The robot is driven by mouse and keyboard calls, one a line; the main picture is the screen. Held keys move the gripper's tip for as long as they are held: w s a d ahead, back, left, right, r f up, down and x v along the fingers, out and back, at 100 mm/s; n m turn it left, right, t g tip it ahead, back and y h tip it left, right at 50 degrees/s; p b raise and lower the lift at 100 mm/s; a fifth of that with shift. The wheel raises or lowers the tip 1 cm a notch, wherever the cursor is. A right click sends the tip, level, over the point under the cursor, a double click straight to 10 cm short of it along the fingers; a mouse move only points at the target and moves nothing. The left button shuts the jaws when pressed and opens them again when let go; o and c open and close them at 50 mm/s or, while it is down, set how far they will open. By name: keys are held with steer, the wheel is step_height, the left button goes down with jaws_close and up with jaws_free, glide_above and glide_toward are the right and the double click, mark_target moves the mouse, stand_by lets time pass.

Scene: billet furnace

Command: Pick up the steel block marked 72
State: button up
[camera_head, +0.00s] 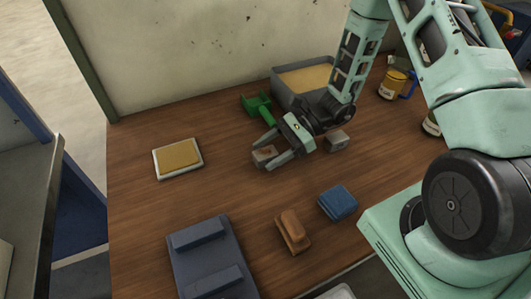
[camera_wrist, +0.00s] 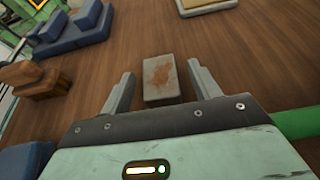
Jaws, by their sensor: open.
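A grey steel block with brown rust patches (camera_wrist: 160,78) lies between my open fingers in the wrist view, with a gap on each side. The same block shows in the head view (camera_head: 264,154), partly hidden by my gripper (camera_head: 266,156). My gripper also shows in the wrist view (camera_wrist: 161,72); its fingers straddle the block without gripping it. A second grey steel block (camera_head: 338,141) stands on the table just right of my gripper. No number can be read on either block, so I cannot tell which is marked 72.
A green scoop (camera_head: 259,108) and a grey bin of sand (camera_head: 284,90) are behind my gripper. A tray with a yellow pad (camera_head: 179,154) lies left. A blue holder (camera_head: 210,258), a brown block (camera_head: 293,231) and a blue block (camera_head: 338,203) are in front. The table's middle left is clear.

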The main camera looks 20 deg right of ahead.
steer(key=shift+a+f, duration=0.15)
steer(key=shift+a, duration=0.15)
jaws_close()
